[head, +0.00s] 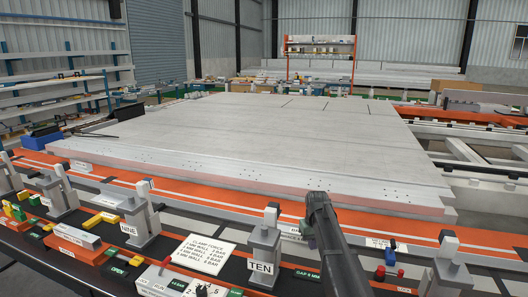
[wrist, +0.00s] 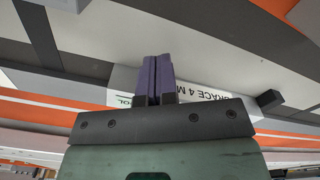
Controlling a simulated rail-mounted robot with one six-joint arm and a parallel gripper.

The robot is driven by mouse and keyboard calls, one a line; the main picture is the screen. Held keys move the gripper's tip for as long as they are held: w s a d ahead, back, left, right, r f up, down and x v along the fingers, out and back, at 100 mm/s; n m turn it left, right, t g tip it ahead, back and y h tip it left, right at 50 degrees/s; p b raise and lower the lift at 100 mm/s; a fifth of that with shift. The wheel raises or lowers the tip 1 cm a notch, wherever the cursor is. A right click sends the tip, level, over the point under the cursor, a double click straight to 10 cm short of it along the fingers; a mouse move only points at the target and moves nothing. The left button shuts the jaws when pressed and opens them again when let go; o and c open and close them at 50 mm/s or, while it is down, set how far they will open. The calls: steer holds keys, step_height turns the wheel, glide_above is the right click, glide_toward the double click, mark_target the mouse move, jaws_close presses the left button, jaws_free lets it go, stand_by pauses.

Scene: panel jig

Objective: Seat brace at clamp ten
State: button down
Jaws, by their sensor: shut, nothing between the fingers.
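Clamp ten (head: 265,243) is a grey upright post with a white top and a TEN label, on the front rail in the head view. My gripper shows in the wrist view (wrist: 158,80), its two purple fingers shut together and empty. In the head view my dark arm comes down just right of clamp ten; the fingertips there are hard to make out. A white label reading "BRACE 4 M" (wrist: 225,97) lies behind the fingers, which partly hide it. A small dark block (wrist: 269,100) sits beside the label; I cannot tell whether it is the brace.
A large pale panel (head: 270,140) lies behind the orange rail (head: 205,190). Clamp nine (head: 140,222) stands to the left, and another clamp (head: 447,268) to the right. Small red and blue parts (head: 390,256) stand right of my arm. A clamp force sign (head: 204,254) lies between clamps nine and ten.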

step_height(320, 180, up, 8)
steer(key=p, duration=0.8)
steer(key=s+m, duration=0.2)
steer(key=s, duration=3)
steer(key=shift+s+a, duration=0.15)
steer(key=shift+s, duration=0.2)
